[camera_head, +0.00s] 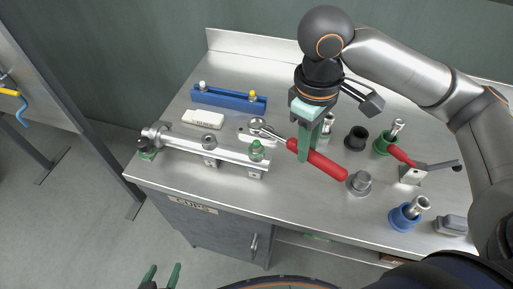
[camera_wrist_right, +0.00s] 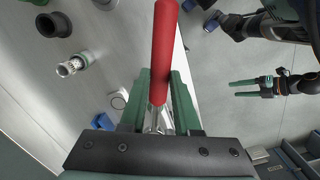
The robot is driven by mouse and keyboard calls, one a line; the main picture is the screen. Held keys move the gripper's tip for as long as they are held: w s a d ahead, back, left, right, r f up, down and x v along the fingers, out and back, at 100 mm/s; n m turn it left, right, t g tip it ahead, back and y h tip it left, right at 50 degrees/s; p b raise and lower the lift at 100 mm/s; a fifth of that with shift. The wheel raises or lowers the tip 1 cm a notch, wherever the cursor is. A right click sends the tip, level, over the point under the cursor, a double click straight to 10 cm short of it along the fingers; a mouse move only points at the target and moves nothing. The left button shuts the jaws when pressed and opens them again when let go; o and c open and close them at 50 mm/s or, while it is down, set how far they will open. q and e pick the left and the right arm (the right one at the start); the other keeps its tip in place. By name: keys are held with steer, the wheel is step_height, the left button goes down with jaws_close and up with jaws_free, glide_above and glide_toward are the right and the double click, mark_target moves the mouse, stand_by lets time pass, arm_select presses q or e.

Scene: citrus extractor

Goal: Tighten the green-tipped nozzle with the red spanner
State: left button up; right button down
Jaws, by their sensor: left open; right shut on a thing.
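The red spanner (camera_head: 328,166) is in my right gripper (camera_head: 304,155), held above the bench with its metal ring head (camera_head: 258,125) pointing left. In the right wrist view the red handle (camera_wrist_right: 164,45) runs between the green fingers (camera_wrist_right: 160,88), which are shut on it near its metal shank.
To the right stand a grey cup (camera_head: 360,183), a black cup (camera_head: 356,138), a blue cup (camera_head: 402,218) and a red-handled lever device (camera_head: 411,173).

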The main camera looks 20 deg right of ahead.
steer(key=shift+r, duration=0.65)
steer(key=shift+s+d, duration=0.1)
steer(key=shift+s+d+r, duration=0.4)
steer(key=shift+s+r, duration=0.1)
steer(key=shift+s, duration=0.2)
steer(key=shift+s+d+r, duration=0.45)
steer(key=shift+s+r, duration=0.05)
steer(key=shift+s, duration=0.15)
steer(key=shift+s+d+r, duration=0.4)
steer(key=shift+s+r, duration=0.1)
steer(key=shift+s, duration=0.2)
